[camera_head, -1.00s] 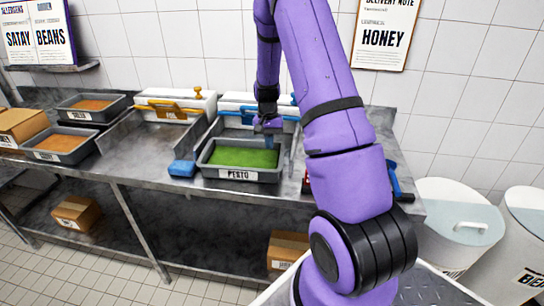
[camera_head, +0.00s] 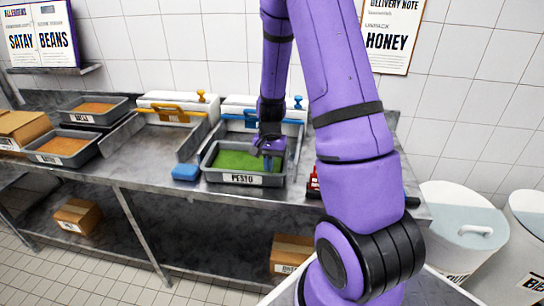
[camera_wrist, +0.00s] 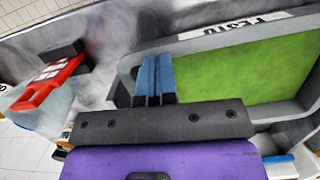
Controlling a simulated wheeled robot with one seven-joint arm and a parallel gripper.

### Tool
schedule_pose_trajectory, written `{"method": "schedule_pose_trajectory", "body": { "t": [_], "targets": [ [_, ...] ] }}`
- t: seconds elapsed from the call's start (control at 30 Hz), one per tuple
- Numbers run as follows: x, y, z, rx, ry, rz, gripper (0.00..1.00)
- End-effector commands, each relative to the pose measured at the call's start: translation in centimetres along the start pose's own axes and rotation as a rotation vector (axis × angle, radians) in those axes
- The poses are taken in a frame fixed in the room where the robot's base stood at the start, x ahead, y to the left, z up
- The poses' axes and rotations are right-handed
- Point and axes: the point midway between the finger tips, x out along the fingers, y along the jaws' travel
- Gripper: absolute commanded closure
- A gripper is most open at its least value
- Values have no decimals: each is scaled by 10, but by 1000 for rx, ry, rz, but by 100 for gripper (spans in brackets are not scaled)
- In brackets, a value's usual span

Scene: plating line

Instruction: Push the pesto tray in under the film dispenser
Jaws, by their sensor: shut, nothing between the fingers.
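The pesto tray (camera_head: 240,180) is a grey tray of green pesto on the counter, its PESTO label facing the front. It also shows in the wrist view (camera_wrist: 205,42). The film dispenser (camera_head: 235,103), white with a blue bar, stands directly behind it. The tray sits in front of the dispenser, between low grey guides. My gripper (camera_head: 271,164) points down at the tray's right end. In the wrist view its blue fingers (camera_wrist: 154,78) are together and empty, close to the tray's end wall. I cannot tell whether they touch it.
Another white dispenser with a yellow bar (camera_head: 165,108) and two trays of orange food (camera_head: 62,147) are farther left.

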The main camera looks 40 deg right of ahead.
Motion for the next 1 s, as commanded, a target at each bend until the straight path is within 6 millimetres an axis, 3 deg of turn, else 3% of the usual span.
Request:
{"method": "schedule_pose_trajectory", "body": {
  "t": [0.2,0.63,1.0],
  "targets": [
    [14,0,-4,0,-1,1,100],
    [17,1,-9,0,-5,4,100],
    [2,2,-99,4,3,3,100]
  ]
}}
